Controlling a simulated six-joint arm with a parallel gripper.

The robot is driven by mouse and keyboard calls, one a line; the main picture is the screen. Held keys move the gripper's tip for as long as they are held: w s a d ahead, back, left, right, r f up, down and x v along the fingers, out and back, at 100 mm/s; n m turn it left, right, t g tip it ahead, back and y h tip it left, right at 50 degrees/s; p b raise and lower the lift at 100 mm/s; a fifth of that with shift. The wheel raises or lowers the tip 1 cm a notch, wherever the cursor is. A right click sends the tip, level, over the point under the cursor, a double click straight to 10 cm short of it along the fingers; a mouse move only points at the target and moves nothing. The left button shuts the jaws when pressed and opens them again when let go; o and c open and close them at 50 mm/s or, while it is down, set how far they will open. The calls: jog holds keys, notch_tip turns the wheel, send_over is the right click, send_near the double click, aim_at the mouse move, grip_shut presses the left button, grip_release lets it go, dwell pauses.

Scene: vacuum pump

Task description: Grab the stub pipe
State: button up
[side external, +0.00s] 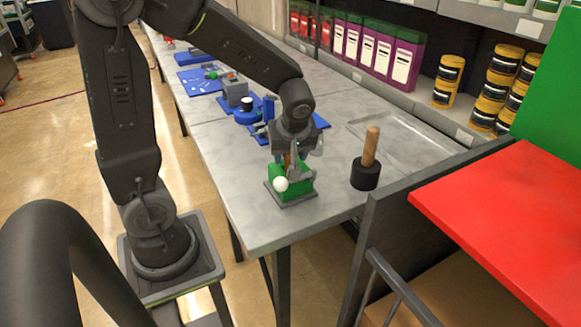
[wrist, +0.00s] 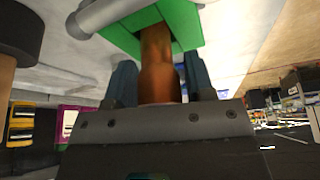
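The stub pipe is a copper-brown stepped cylinder (wrist: 157,62) standing out of a green block (wrist: 188,25). In the side view only a little brown shows under my gripper, above the green block (side external: 297,186), which sits on a grey base plate. My gripper (wrist: 160,75) has one finger on each side of the pipe, with the pipe's wider end between them. The fingers stand apart, with narrow gaps seeming to show beside the pipe. In the side view my gripper (side external: 291,165) is directly above the green block and hides most of the pipe.
A white ball-like knob (side external: 281,184) is at the block's front. A mallet with a black head (side external: 365,173) and wooden handle stands to the right. Blue parts (side external: 247,117) lie behind on the grey table (side external: 262,228). A red panel (side external: 515,215) is at the right.

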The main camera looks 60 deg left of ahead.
jog(key=c, duration=0.8)
